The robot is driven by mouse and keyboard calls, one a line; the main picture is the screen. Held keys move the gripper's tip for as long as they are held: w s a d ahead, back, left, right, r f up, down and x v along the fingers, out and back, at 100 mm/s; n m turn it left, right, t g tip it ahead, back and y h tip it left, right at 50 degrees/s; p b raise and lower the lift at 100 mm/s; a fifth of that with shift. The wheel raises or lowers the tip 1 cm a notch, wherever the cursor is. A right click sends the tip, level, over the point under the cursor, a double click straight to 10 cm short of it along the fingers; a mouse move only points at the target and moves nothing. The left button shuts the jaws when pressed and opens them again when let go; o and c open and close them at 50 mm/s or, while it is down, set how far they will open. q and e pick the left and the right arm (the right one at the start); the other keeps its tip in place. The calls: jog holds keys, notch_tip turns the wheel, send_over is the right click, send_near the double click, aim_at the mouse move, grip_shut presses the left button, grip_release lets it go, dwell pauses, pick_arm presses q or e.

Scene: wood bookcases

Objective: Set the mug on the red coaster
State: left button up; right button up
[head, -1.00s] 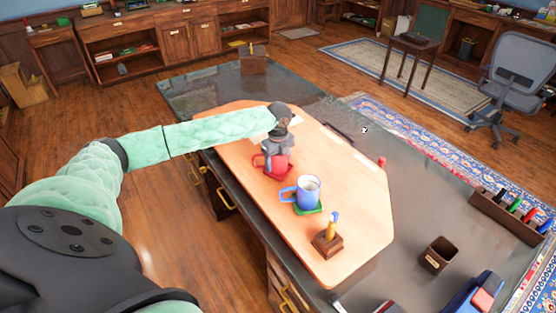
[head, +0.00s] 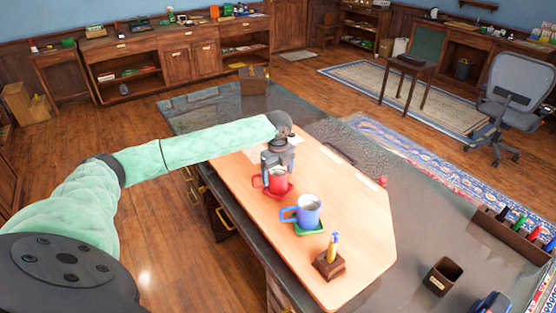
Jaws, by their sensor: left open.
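A red mug (head: 277,182) stands upright on the red coaster (head: 287,191) on the light wooden board. Its handle points left. My left gripper (head: 278,175) points down over this mug, its open fingers on either side of the rim. The gripper hides the mug's top, and I cannot tell whether the fingers touch it. A blue mug (head: 309,214) with its handle to the left stands upright on a green coaster (head: 316,230), nearer to me. My right gripper is not in view.
The wooden board (head: 355,215) lies on a dark desk (head: 410,220). A small wooden holder (head: 328,265) with a yellow item stands at the board's near end. A brown cup (head: 442,277) and a marker rack (head: 505,232) stand to the right. The board's right side is clear.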

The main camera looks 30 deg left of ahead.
pick_arm(q)
notch_tip(320, 180, up, 8)
jog(key=b, duration=0.2)
jog(key=shift+r, duration=0.25)
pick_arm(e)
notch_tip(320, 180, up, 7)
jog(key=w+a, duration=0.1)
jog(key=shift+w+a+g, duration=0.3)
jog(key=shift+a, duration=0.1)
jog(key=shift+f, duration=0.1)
